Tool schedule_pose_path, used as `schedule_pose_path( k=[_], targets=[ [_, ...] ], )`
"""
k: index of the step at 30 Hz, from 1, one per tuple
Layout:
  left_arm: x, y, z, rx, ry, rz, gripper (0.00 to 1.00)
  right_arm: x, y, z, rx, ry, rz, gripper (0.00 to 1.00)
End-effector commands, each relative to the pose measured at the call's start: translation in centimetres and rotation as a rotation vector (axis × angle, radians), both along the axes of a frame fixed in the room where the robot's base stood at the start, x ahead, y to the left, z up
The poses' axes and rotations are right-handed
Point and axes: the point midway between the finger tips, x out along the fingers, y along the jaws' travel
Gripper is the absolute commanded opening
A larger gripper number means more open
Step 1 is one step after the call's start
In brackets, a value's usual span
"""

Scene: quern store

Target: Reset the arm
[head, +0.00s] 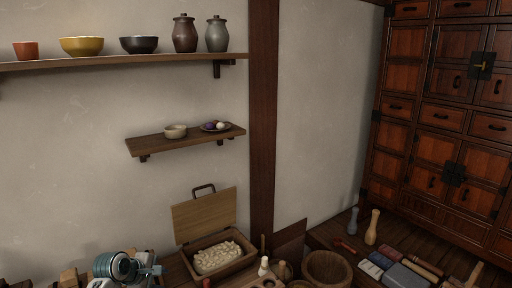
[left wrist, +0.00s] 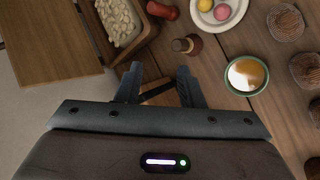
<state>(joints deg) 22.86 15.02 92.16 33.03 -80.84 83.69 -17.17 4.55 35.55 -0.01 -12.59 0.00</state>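My left arm comes in at the bottom left of the head view, with its gripper (head: 150,272) low beside an open wooden box. In the left wrist view the two fingers of my left gripper (left wrist: 158,88) stand apart, with no object seen held between them. Wooden table boards and a dark strip show behind the fingers. My right gripper is not in view.
The open box (head: 248,262) holds pale pieces; its lid (head: 205,214) is raised. A plate (left wrist: 218,12) with coloured balls, a small dark bottle (left wrist: 187,44) and a teal-rimmed bowl (left wrist: 246,75) stand close by. Shelves (head: 190,140) hang on the wall above.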

Motion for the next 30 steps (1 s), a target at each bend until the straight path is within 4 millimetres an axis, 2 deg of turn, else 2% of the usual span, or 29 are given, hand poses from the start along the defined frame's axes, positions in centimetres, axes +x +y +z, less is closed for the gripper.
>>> schedule_pose_path(
  k=[1,6,10,15,18,21,30],
  targets=[
    [-2.3,-0.5,-1.8,0.058,0.001,-0.059,0.34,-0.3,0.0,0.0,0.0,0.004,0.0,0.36],
    [-10.6,-1.6,-6.3,0.302,-0.021,-0.313,0.34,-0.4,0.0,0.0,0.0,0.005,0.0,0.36],
    [-17.2,-2.2,-8.4,0.472,-0.028,-0.515,0.34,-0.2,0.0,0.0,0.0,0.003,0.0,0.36],
    [-25.8,-2.6,-9.3,0.67,-0.025,-0.777,0.34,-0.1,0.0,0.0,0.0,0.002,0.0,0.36],
    [-29.5,-2.5,-9.2,0.753,-0.02,-0.897,0.34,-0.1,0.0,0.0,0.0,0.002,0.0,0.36],
    [-32.3,-2.5,-8.8,0.812,-0.012,-0.99,0.34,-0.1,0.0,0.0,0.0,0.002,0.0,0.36],
    [-38.2,-2.1,-7.4,0.926,0.008,-1.189,0.34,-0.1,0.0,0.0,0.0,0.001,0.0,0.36]
  ],
)
